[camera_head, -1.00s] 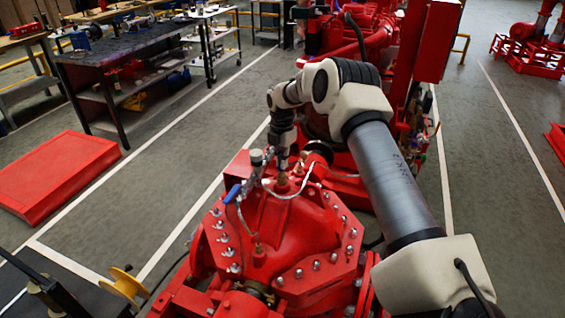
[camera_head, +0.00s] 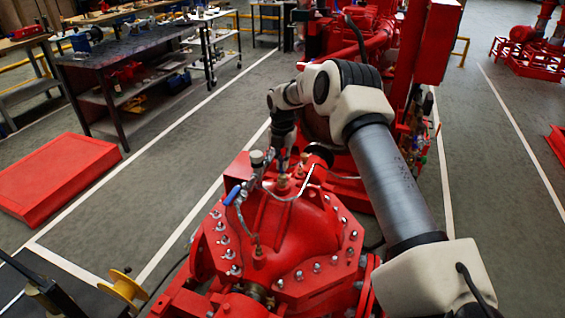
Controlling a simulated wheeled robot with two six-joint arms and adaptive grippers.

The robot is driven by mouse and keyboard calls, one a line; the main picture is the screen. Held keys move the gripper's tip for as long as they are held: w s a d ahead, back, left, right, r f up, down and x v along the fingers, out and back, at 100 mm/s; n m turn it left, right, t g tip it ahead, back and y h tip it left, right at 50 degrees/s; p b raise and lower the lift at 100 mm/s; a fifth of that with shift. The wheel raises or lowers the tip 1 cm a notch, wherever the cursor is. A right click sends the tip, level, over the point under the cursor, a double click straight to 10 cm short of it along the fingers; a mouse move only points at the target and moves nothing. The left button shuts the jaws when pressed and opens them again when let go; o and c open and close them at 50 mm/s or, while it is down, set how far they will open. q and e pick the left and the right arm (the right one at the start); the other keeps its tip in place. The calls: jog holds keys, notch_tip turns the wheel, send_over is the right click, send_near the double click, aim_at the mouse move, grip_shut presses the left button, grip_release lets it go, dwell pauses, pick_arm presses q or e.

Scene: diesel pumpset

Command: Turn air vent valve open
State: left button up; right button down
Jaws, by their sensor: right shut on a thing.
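The air vent assembly stands on top of the red pump casing (camera_head: 285,228). It has a metal cap (camera_head: 257,159), a slanted metal pipe, and a blue lever handle (camera_head: 232,195) at its lower left. My right gripper (camera_head: 283,166) points down just right of the cap, above a brass fitting (camera_head: 284,182) on the casing top. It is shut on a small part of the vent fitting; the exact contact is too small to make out. The blue lever is apart from the gripper, to its lower left. My left gripper is not in view.
Bolts line the casing flange. A thin metal tube (camera_head: 296,196) curves beside the brass fitting. Red machinery (camera_head: 352,45) stands behind. A workbench (camera_head: 120,65) and a red platform (camera_head: 55,172) are at left. The floor between is clear. A yellow spool (camera_head: 124,287) shows at lower left.

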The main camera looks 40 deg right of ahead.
jog(key=shift+s+a+f, duration=0.1)
jog(key=shift+s+f, duration=0.05)
jog(key=shift+f, duration=0.05)
jog(key=c, duration=1.3)
grip_release()
jog(key=shift+r, duration=0.1)
jog(key=shift+r, duration=0.15)
jog(key=r, duration=1.1)
jog(key=shift+w+r, duration=0.2)
jog(key=shift+r, duration=0.1)
